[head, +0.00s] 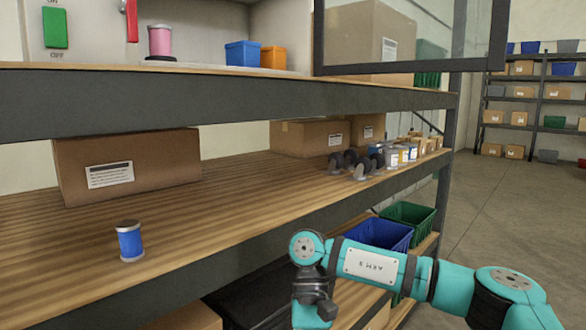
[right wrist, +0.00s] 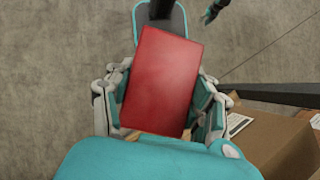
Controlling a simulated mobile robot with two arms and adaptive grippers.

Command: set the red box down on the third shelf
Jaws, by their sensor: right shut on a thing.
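The red box (right wrist: 162,80) shows in the right wrist view, between the fingers of my right gripper (right wrist: 158,100). The gripper is shut on it from both sides, and the box is tilted slightly in the picture, above grey floor. In the head view my right arm comes in from the right in front of the rack, and its gripper and the red box are below the frame. The wooden shelf (head: 215,212) of the rack crosses the middle of the head view. My left gripper is not clearly seen.
Below stand blue (head: 380,233) and green bins (head: 408,216).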

